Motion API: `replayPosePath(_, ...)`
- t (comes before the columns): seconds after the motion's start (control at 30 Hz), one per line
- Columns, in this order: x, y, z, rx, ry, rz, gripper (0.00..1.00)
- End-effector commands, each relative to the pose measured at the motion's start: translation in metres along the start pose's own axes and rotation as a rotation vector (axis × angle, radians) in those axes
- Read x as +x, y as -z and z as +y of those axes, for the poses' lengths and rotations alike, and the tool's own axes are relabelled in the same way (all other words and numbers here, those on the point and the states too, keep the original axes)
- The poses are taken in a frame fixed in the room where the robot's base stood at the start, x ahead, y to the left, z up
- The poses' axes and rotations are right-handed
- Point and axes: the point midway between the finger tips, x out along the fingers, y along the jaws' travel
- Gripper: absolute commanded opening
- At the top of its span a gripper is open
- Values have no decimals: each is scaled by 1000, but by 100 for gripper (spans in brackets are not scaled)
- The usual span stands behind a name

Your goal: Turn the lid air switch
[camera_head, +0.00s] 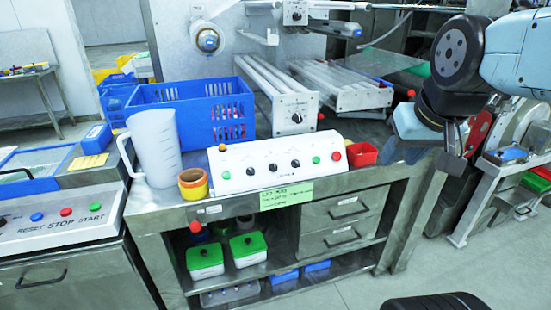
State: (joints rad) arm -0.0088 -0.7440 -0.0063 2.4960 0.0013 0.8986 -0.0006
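A white control panel (283,162) stands on the steel workbench, with several black knobs, green and red buttons and an orange button along its sloped face. I cannot tell which of these is the lid air switch. A green handwritten label (286,194) hangs at its front edge; its text is too small to read surely. A small grey switch box (209,211) sits under the bench's front edge, left of the label. My gripper (418,140) hangs at the upper right, right of the panel and apart from it; its finger opening is not clear.
Another button console (58,218) is at the left. Floor is free at the lower right.

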Motion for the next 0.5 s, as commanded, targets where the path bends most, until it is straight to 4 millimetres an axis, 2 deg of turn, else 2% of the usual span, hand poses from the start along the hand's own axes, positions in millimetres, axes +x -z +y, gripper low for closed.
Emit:
replayPosePath(0.23,18,35,-14,-22,95,-30,37)
replayPosePath(0.5,61,91,-38,-55,199,-84,37)
